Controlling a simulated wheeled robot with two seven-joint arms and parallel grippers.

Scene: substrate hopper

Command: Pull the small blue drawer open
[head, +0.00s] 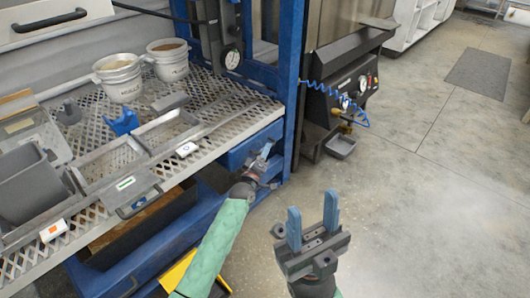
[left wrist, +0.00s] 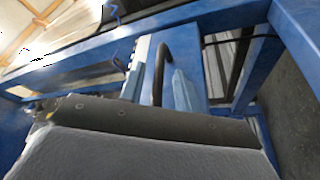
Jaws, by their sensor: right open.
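The small blue drawer (head: 241,147) sits under the right end of the mesh-topped bench and looks closed or nearly closed. Its dark curved handle (left wrist: 160,70) shows in the left wrist view. My left gripper (head: 264,152) is at the drawer's front. In the left wrist view its two light blue fingers (left wrist: 158,82) stand on either side of the handle. I cannot tell whether they press on it. My right gripper (head: 309,222) is open and empty, over the floor to the right of the bench, with its fingers pointing up.
The bench top (head: 215,92) holds two white buckets (head: 121,80), grey trays and a blue bracket (head: 122,122). A blue frame post (head: 289,105) stands right behind the drawer. A dark machine with a blue coiled hose (head: 340,95) is beyond it. The floor (head: 430,190) at right is clear.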

